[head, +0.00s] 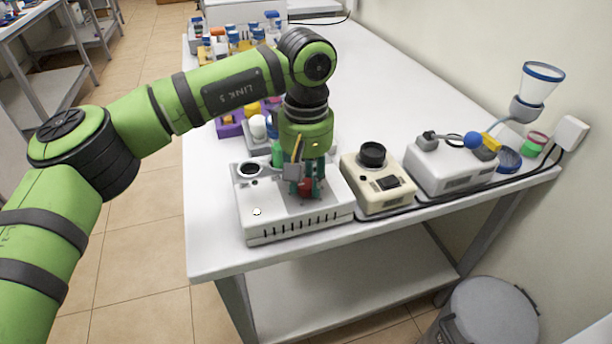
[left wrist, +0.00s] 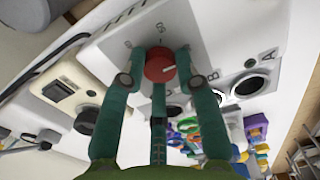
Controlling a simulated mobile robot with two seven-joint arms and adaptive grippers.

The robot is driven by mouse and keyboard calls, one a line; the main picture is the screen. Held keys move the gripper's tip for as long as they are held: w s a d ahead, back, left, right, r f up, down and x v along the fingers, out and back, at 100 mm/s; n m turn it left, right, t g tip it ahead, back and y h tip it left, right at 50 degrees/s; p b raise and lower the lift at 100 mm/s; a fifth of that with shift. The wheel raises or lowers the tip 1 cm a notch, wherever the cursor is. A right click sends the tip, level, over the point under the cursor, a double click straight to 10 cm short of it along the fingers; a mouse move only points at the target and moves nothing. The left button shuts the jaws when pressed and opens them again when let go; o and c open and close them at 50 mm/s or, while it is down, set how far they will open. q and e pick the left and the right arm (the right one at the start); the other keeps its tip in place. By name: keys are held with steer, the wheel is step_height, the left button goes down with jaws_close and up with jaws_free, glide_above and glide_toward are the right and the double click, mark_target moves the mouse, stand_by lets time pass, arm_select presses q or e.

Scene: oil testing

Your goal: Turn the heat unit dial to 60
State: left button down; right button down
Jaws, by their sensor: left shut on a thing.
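The heat unit (head: 290,218) is a white box at the near left corner of the table, with vent slots on its front. Its red dial (head: 305,188) sits on the sloped top, partly hidden by my gripper in the head view. In the left wrist view the red dial (left wrist: 159,64) shows a white pointer line, and small markings around it are too small to read surely. My left gripper (head: 308,186) points down from above, its green fingers closed around the dial. My right gripper is in neither view.
A cream device with a black knob (head: 378,178) stands right of the heat unit, then a white device (head: 450,167) with a blue ball. Round openings marked A and B (left wrist: 248,86) lie beside the dial.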

mark_target(306, 184)
arm_select(q)
steer(key=c, duration=0.9)
jaws_free()
step_height(306, 184, up, 12)
